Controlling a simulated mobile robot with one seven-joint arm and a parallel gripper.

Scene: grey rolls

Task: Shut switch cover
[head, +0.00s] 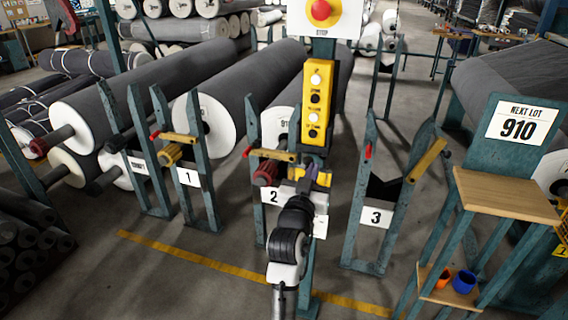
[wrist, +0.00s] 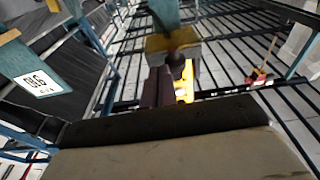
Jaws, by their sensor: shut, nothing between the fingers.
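A small yellow part (head: 323,179), which may be the switch cover, sits on the teal post just below the yellow push-button box (head: 316,105). My gripper (head: 306,180) is shut and empty right beside it, partly in front of the post. In the wrist view a yellow part (wrist: 170,41) with a dark piece under it lies just beyond my gripper (wrist: 165,75), with a bright yellow patch to the right. I cannot tell whether my gripper touches it, or how far the cover is open; the gripper hides part of it.
A red stop button (head: 320,11) tops the post. A wooden-topped stand (head: 505,195) with a 910 sign is at right.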

